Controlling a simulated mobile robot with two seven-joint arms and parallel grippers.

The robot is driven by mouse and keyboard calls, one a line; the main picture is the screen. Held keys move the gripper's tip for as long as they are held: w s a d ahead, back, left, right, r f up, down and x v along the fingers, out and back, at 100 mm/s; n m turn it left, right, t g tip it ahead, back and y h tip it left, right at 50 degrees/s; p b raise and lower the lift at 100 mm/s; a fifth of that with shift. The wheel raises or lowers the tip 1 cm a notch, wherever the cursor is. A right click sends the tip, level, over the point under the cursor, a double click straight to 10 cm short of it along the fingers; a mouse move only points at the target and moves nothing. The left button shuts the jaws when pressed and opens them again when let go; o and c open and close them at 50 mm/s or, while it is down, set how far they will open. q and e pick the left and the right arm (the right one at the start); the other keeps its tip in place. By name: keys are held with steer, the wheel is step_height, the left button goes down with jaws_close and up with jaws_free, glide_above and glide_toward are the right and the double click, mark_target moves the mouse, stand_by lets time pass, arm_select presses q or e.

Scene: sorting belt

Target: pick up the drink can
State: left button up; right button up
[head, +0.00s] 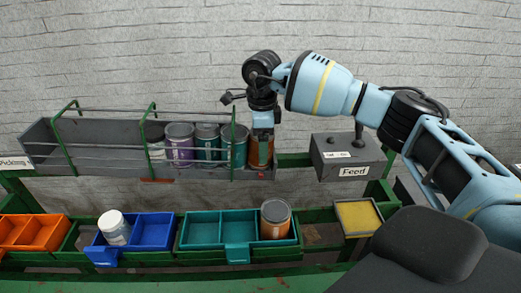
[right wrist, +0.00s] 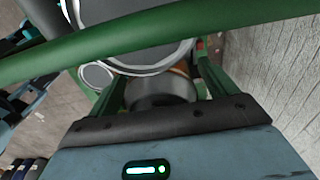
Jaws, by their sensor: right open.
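Several cans stand in a row in the grey rack. The rightmost, an orange-brown can (head: 260,151), stands directly below my right gripper (head: 263,132). Which can is the drink can is not marked. In the right wrist view, my right gripper (right wrist: 163,82) is open, with a dark round top between its fingers and a strip of orange-brown (right wrist: 183,69) beyond it. A large grey lid with a silver rim (right wrist: 135,35) is close by. My left gripper is not in view.
A green rail (right wrist: 110,35) crosses close in front of the right wrist camera. Left of the orange-brown can stand teal cans (head: 207,143) and a purple can (head: 180,146). A grey Feed box (head: 347,157) is to the right. Below, a teal bin (head: 238,255) holds another orange can (head: 275,222); a blue bin (head: 152,230) holds a white jar (head: 113,228).

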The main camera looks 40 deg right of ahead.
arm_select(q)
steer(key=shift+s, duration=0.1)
arm_select(e)
steer(key=c, duration=1)
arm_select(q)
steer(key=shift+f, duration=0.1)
arm_select(e)
steer(key=shift+r, duration=0.1)
